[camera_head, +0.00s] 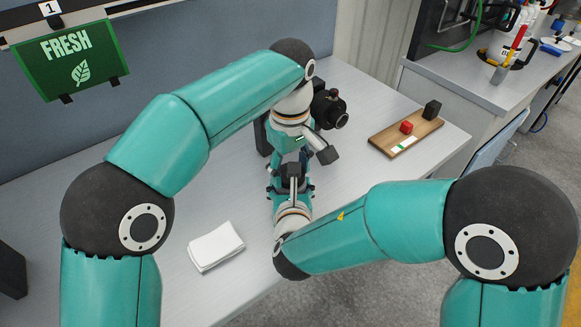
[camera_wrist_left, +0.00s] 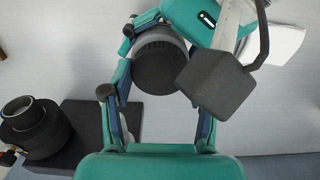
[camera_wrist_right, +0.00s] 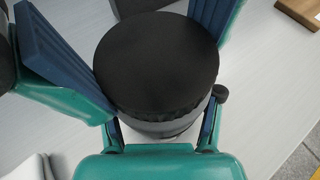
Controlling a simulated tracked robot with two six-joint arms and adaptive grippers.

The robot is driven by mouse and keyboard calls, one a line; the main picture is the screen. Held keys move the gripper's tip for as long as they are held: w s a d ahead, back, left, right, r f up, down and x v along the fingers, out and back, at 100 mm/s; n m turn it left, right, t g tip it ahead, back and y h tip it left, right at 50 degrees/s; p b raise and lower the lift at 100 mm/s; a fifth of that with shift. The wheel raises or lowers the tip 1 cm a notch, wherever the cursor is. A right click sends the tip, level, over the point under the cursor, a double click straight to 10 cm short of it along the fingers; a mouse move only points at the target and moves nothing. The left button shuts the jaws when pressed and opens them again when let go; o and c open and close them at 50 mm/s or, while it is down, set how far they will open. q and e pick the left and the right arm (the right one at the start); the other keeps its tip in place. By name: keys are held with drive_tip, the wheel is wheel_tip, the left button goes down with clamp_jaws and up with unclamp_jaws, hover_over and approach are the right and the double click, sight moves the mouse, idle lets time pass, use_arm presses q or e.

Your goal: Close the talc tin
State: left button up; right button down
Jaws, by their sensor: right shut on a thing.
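The talc tin is a dark, short round body with a flat black top (camera_wrist_right: 157,62) and a ribbed band below it. It also shows in the left wrist view (camera_wrist_left: 160,62); in the head view the grippers and arms hide it. My right gripper (camera_wrist_right: 162,118) is shut around its lower part. My left gripper's blue finger pads stand either side of the top, open; its fingers also show in the left wrist view (camera_wrist_left: 160,105). I cannot tell whether the pads touch the tin or whether the lid is fully seated.
A black lens-like object (camera_head: 330,109) stands just behind the grippers. The table between is clear.

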use_arm(q)
drive_tip(key=c, duration=0.4)
drive_tip(key=m, duration=0.6)
drive_tip(key=shift+c, duration=0.3)
drive_tip(key=m, duration=0.7)
drive_tip(key=shift+m, duration=0.3)
drive_tip(key=shift+f, duration=0.1)
drive_tip(key=o, duration=1.3)
